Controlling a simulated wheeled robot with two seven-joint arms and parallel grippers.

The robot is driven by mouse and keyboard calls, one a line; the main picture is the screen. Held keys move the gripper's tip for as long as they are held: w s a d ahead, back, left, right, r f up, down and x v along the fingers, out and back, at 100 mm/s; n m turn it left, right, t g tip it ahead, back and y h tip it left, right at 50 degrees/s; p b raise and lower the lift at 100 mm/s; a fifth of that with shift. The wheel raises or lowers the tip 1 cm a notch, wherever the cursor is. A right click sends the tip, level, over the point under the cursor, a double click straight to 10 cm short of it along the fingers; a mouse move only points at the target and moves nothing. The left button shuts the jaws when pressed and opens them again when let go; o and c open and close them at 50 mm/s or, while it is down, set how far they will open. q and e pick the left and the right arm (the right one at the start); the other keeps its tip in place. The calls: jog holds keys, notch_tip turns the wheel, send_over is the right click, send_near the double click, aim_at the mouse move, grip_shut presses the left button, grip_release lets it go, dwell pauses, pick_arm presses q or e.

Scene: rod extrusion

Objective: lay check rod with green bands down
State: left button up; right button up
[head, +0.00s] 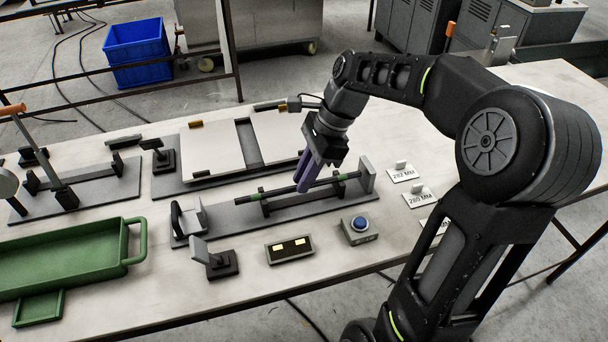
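The check rod (322,184) is a dark, thin rod with green bands near both ends. It lies lengthwise over the long grey fixture (215,232) in the middle of the table. My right gripper (303,184) points down with its purple fingers at the rod's middle, and the fingers look close together around it. The fingers hide that short stretch of rod. I cannot tell whether the rod rests on the fixture's dark supports or hangs just above them. My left gripper is not in view.
A green tray (60,272) stands at the left. A blue button box (360,231), a two-light box (290,250) and a small dark stand (221,265) are in front of the fixture. Number cards (419,196) lie right. A plate fixture (205,157) sits behind.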

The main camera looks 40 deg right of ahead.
jog(key=o, duration=0.4)
jog(key=shift+o, duration=0.2)
jog(key=shift+r, duration=0.1)
jog(key=v, duration=0.7)
jog(key=shift+d+r, duration=0.1)
jog(key=shift+r, duration=0.25)
dwell(0.6)
